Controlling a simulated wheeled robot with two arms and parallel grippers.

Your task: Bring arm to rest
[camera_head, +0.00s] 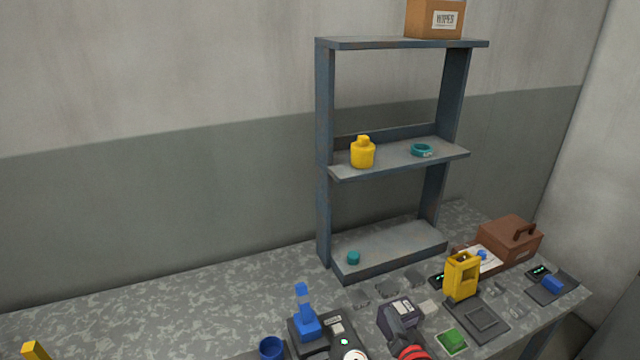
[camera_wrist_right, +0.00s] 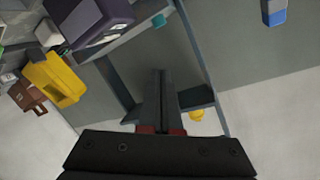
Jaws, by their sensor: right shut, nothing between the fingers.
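My right gripper (camera_head: 404,328) is at the bottom of the head view, low in front of the dark labelled box (camera_head: 397,309). Its red finger bases show below its dark fingers. In the right wrist view its two fingers (camera_wrist_right: 161,78) lie together, shut and empty, and point towards the shelf. The gripper's exact gap to the dark box is unclear.
A shelf (camera_head: 325,110) at the back holds a yellow bottle (camera_head: 362,155) and teal pieces. The bench bears a blue tool (camera_head: 305,322), a blue cup (camera_head: 271,348), a yellow device (camera_head: 461,277), a green block (camera_head: 451,341) and a brown case (camera_head: 511,240). The bench's left part is mostly clear.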

